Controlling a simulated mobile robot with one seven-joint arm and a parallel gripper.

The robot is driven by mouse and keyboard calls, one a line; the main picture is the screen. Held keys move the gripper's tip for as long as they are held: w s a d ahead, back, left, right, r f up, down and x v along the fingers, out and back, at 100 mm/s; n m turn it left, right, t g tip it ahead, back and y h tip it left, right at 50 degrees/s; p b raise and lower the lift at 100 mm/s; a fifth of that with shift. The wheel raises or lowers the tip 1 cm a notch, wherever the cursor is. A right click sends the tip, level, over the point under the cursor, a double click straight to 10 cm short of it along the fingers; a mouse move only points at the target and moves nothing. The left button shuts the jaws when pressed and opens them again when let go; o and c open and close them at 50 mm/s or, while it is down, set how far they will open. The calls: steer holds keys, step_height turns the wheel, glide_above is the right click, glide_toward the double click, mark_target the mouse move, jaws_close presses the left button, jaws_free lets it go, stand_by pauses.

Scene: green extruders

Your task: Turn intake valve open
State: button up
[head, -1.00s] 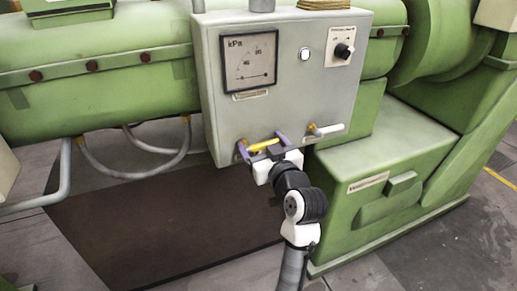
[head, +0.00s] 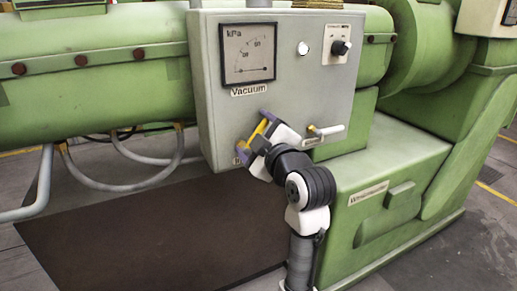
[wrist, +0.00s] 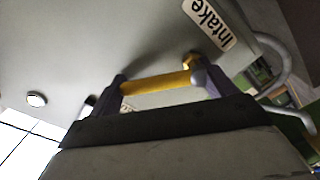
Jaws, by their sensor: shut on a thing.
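The intake valve's yellow handle (head: 258,131) is low on the front of the grey control box (head: 284,93), tilted steeply with its upper end to the right. My gripper (head: 252,136) is at the handle, its purple fingers at the two ends, shut on it. In the wrist view the yellow handle (wrist: 155,83) spans between the fingertips (wrist: 160,84), with its yellow pivot near the right finger. The "Intake" label (wrist: 209,24) is on the box beside it. My gripper partly hides the valve base in the head view.
A second valve with a white handle (head: 330,130) sits just right of my gripper on the same box. The vacuum gauge (head: 248,53) and a black knob (head: 340,47) are above. The green machine base (head: 390,170) stands close at right.

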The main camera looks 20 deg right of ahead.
steer(key=n+b, duration=0.1)
steer(key=n, duration=0.1)
steer(key=a+n+b, duration=0.1)
steer(key=n+b, duration=0.1)
steer(key=shift+a+r, duration=0.15)
steer(key=shift+a, duration=0.05)
steer(key=shift+a+r+n+b, duration=0.1)
steer(key=shift+a+n+b, duration=0.2)
steer(key=shift+n+b, duration=0.45)
steer(key=shift+a+r+n+b, duration=0.1)
steer(key=shift+a+n+b, duration=0.15)
steer(key=shift+n+b, duration=0.5)
steer(key=shift+a+n, duration=0.1)
steer(key=shift+n, duration=0.3)
steer(key=o, duration=1.3)
steer(key=shift+s, duration=0.1)
steer(key=shift+s, duration=0.1)
steer(key=s, duration=1.3)
steer(key=shift+s+d+b, duration=0.25)
steer(key=shift+s+b, duration=0.05)
